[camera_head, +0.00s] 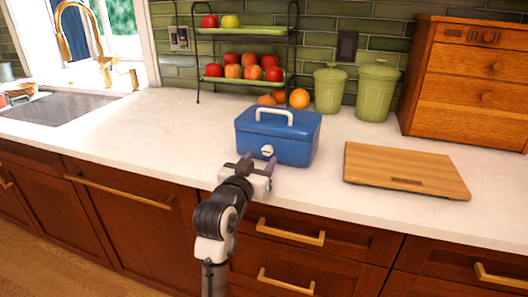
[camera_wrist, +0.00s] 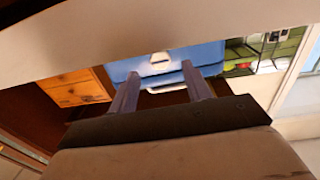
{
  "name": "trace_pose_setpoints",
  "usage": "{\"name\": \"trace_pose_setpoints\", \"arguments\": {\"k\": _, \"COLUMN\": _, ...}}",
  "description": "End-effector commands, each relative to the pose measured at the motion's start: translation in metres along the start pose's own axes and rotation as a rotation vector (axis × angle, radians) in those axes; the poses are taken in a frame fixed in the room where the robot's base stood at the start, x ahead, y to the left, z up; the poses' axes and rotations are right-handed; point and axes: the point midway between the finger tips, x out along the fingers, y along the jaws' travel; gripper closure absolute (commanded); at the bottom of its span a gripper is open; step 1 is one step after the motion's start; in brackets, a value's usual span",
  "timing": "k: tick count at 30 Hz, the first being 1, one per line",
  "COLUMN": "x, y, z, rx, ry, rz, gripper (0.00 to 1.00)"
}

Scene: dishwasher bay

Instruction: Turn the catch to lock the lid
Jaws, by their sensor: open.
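A blue box (camera_head: 292,144) with a white carry handle (camera_head: 274,112) on its lid stands upright on the counter, and its lid looks closed. A white round catch (camera_head: 267,151) is on its front face. My gripper (camera_head: 258,161) is in front of the box, close to the catch, open with nothing between its fingers. The wrist view is upside down. There the catch (camera_wrist: 160,62) appears between my two fingertips (camera_wrist: 160,69), with the blue front (camera_wrist: 208,54) behind. I cannot tell whether the fingers touch the catch.
A wooden board (camera_head: 404,171) lies right of the box. Green canisters (camera_head: 375,92) and a wooden drawer unit (camera_head: 470,80) stand behind it. A fruit rack (camera_head: 245,83) and loose oranges (camera_head: 299,98) are behind the box. The counter (camera_head: 165,130) left of the box is clear towards the sink (camera_head: 60,108).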

Motion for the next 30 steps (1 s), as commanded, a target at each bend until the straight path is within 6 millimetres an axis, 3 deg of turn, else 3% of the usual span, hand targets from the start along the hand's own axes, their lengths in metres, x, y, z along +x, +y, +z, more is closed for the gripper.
{"name": "trace_pose_setpoints", "arguments": {"k": 7, "x": 0.032, "y": 0.000, "z": -0.001, "rx": 0.000, "ry": -0.001, "rz": 0.000, "gripper": 0.51}}
{"name": "trace_pose_setpoints", "arguments": {"k": 18, "x": 0.037, "y": 0.000, "z": 0.000, "rx": 0.001, "ry": 0.001, "rz": -0.001, "gripper": 0.51}}
{"name": "trace_pose_setpoints", "arguments": {"k": 28, "x": 0.037, "y": 0.000, "z": 0.000, "rx": 0.001, "ry": 0.001, "rz": -0.001, "gripper": 0.93}}
{"name": "trace_pose_setpoints", "arguments": {"k": 30, "x": 0.037, "y": 0.000, "z": 0.000, "rx": 0.002, "ry": 0.001, "rz": -0.001, "gripper": 0.96}}
